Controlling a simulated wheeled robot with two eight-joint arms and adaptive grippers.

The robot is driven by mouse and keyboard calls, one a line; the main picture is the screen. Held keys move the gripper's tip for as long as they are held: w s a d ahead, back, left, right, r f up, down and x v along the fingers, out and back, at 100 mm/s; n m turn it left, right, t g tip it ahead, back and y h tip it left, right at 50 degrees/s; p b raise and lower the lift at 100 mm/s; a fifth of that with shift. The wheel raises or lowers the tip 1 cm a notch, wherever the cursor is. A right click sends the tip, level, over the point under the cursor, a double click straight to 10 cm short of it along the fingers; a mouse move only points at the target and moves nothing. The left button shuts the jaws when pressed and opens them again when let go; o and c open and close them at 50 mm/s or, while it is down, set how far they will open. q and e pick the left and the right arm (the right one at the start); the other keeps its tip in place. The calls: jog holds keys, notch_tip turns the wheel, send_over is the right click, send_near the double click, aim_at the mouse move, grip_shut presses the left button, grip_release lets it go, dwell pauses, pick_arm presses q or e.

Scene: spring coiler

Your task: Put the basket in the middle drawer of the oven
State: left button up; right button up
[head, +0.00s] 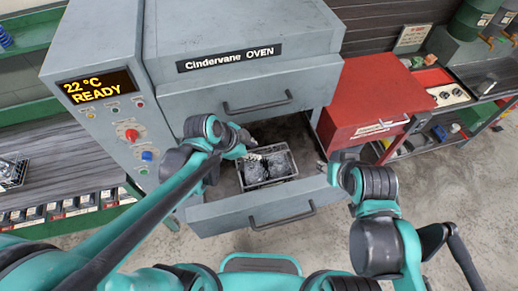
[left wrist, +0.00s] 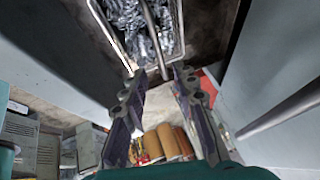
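The grey oven (head: 180,60) stands in the head view with a drawer (head: 225,215) pulled out below a closed upper front. The wire basket (head: 291,160), holding dark, shiny contents, sits inside the pulled-out drawer. It also shows at the top of the left wrist view (left wrist: 165,70). My left gripper (head: 250,150) is at the basket's left rear side. In the left wrist view its two fingers (left wrist: 158,76) are apart, with the basket's wire end near the gap between the tips. My right gripper (head: 328,170) is by the drawer's right side; its fingers are too small to read.
The upper front has a bar handle (head: 257,104); the open drawer has another (head: 282,217). A red cabinet (head: 365,95) stands close on the right. A grey bench (head: 60,150) is on the left. Floor (head: 450,185) is clear at the right.

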pick_arm(q)
jog(key=s+a+r+n+t+y, duration=0.1)
jog(key=s+a+r+n+y, duration=0.1)
jog(key=a+n, duration=0.5)
jog(key=s+a+r+n+t+y, duration=0.2)
jog(key=s+a+r+n, duration=0.2)
jog(key=s+a+n, duration=0.2)
jog(key=shift+a+n+y, duration=0.4)
jog(key=shift+n, duration=0.7)
